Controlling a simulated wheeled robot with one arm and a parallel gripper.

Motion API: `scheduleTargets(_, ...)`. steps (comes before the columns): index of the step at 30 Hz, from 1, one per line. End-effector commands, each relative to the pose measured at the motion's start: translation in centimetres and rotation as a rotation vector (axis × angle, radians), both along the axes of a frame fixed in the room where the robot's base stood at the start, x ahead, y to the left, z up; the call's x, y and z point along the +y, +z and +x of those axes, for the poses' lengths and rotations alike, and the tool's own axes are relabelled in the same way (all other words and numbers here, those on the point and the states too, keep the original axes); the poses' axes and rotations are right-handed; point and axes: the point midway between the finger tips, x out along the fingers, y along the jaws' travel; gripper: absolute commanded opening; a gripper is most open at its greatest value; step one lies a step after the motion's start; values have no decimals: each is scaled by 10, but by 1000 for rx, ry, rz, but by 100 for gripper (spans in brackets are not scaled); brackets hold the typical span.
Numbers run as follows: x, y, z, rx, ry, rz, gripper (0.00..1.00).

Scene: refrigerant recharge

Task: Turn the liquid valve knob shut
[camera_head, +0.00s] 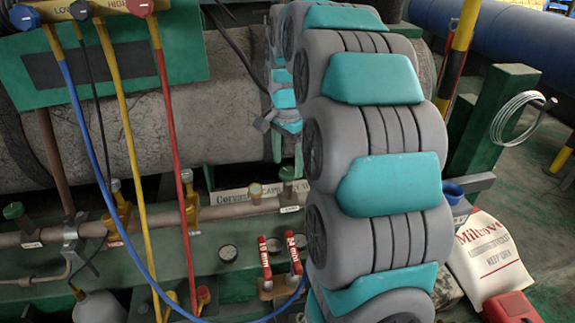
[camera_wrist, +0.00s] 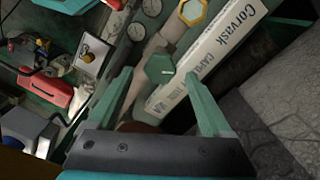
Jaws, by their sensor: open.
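A green knob (camera_head: 288,173) stands on the pipe beside the "Corvask" strip, above a small tag too small to read. My gripper (camera_wrist: 158,76) is open, with one green finger on each side of the knob in that view. In the head view my gripper (camera_head: 287,146) is just above the knob, partly hidden by my arm. I cannot tell whether the fingertips touch the knob. Another green knob (camera_head: 13,210) is at the far left.
The white "Corvask" strip (camera_wrist: 205,55) lies close beside the right finger. Blue, yellow and red hoses (camera_head: 168,130) hang at left. A grey cylinder (camera_head: 180,125) lies behind.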

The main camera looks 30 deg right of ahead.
Motion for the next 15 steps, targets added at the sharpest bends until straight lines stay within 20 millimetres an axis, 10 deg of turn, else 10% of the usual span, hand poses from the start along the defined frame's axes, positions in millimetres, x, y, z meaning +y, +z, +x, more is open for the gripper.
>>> scheduleTargets(15,0,-20,0,0,1,1,74)
